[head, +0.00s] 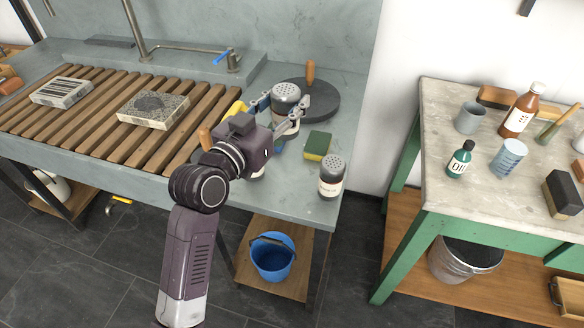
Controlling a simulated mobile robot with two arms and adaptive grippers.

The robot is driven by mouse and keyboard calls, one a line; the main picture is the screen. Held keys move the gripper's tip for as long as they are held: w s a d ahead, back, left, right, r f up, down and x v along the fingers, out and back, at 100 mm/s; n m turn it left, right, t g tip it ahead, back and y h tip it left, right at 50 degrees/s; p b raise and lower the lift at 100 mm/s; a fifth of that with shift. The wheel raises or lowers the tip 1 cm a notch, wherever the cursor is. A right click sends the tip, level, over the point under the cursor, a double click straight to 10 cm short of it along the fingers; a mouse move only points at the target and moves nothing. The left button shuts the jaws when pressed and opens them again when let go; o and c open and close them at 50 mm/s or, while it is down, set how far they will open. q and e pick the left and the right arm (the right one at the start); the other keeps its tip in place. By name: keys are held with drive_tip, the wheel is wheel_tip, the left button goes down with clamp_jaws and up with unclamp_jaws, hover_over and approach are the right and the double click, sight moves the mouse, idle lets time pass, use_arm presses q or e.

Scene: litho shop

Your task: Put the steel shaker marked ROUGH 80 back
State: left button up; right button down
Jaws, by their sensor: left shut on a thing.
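My left gripper (288,107) is shut on a steel shaker (285,93) with a perforated top, at the right end of the sink counter. A second steel shaker (331,176) with a pale label band stands upright near the counter's front right corner. Its label is too small to read surely, so I cannot tell which one is ROUGH 80. My right gripper is not in view.
A round dark slab (325,101) with a wooden handle lies behind the held shaker. A green and yellow sponge (318,145) lies between the shakers. A wooden slatted rack (95,105) bears two stone blocks. A green-framed table (437,185) with bottles and cups stands right, across a gap.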

use_arm(q)
drive_tip(key=shift+a+f+b, duration=0.1)
drive_tip(key=shift+f+b, duration=1.05)
drive_tip(key=shift+f, duration=6.95)
drive_tip(key=shift+f, duration=0.1)
drive_tip(key=o, duration=0.8)
drive_tip(key=shift+f, duration=0.1)
drive_tip(key=shift+c, duration=0.2)
drive_tip(key=shift+o, duration=0.8)
